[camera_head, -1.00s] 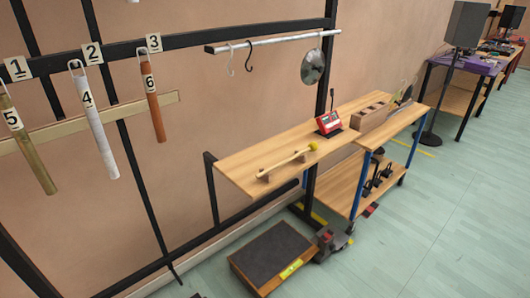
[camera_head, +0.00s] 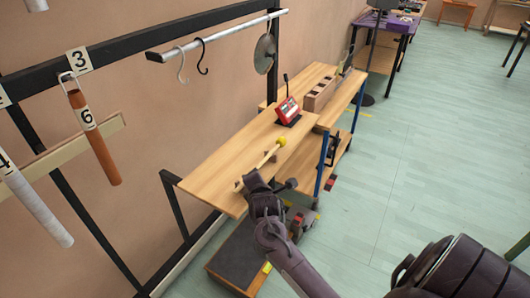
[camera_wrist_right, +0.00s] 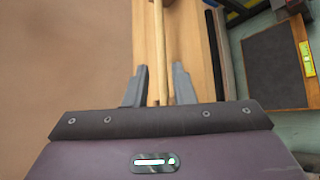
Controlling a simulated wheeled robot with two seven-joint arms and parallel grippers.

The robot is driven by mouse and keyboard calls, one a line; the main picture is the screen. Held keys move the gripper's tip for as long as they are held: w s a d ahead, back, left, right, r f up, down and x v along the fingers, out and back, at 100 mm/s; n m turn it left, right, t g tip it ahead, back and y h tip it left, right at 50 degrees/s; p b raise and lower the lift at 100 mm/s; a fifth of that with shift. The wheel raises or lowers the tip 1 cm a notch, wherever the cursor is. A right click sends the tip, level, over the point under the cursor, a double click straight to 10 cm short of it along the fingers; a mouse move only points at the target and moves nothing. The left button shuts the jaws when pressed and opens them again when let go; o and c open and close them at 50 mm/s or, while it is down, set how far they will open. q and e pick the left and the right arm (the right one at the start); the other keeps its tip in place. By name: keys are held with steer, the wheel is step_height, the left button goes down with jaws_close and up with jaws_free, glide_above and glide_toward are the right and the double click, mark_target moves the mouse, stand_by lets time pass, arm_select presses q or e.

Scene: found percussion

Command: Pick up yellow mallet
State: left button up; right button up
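The yellow mallet has a round yellow head (camera_head: 282,141) and a pale wooden handle. It lies on the wooden shelf (camera_head: 215,181), its near handle end partly hidden by my right gripper in the head view. My right gripper (camera_head: 250,182) is over the near end of the shelf. In the right wrist view my right gripper (camera_wrist_right: 160,72) is open, with the mallet handle (camera_wrist_right: 159,40) running between its two spread fingers. The handle shows gaps to both fingers. The mallet head is out of the wrist view. My left gripper is not in view.
A red device (camera_head: 288,110) stands farther along the shelf, with a wooden block box (camera_head: 320,94) behind it. Numbered hanging tubes, including an orange tube (camera_head: 95,138), and a metal disc (camera_head: 265,54) hang from the rack. A dark-topped platform (camera_head: 240,255) sits below.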

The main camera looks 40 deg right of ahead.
mark_target(262, 164)
steer(key=x, duration=0.4)
steer(key=shift+w+f+p, duration=0.2)
steer(key=shift+w+p, duration=0.1)
steer(key=shift+p, duration=0.05)
steer(key=shift+w+d+f, duration=0.25)
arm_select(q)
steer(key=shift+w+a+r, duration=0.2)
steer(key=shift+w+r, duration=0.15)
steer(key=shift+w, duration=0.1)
arm_select(e)
jaws_close()
